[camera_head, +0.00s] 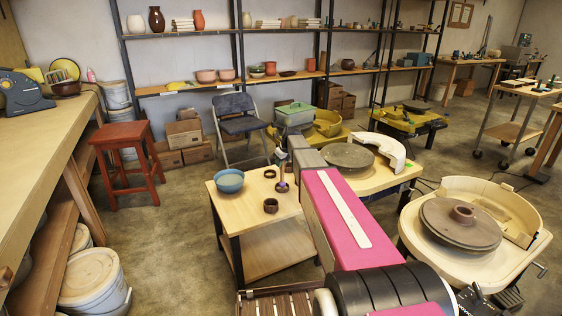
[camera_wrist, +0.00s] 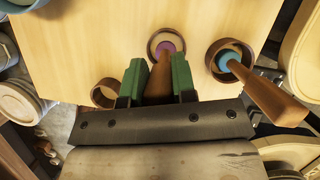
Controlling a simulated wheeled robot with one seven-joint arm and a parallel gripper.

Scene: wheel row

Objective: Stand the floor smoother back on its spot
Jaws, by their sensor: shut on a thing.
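My gripper (camera_wrist: 159,82) has green pads shut on the brown handle of the purple-ended tool, which I take as the floor smoother (camera_wrist: 158,84). Its purple end points down over the small table. In the wrist view a brown ring (camera_wrist: 152,40) shows around the purple end; whether they touch I cannot tell. In the head view the purple end (camera_head: 282,187) appears right of and nearer than one ring (camera_head: 270,173). My gripper (camera_head: 281,160) is small there.
A second tool (camera_wrist: 270,95) with a blue collar leans out of the right ring (camera_wrist: 211,60). Another ring (camera_wrist: 96,95) lies left of the held tool. A blue bowl (camera_head: 229,181) stands on the small table (camera_head: 245,205). A pottery wheel (camera_head: 460,222) stands at right.

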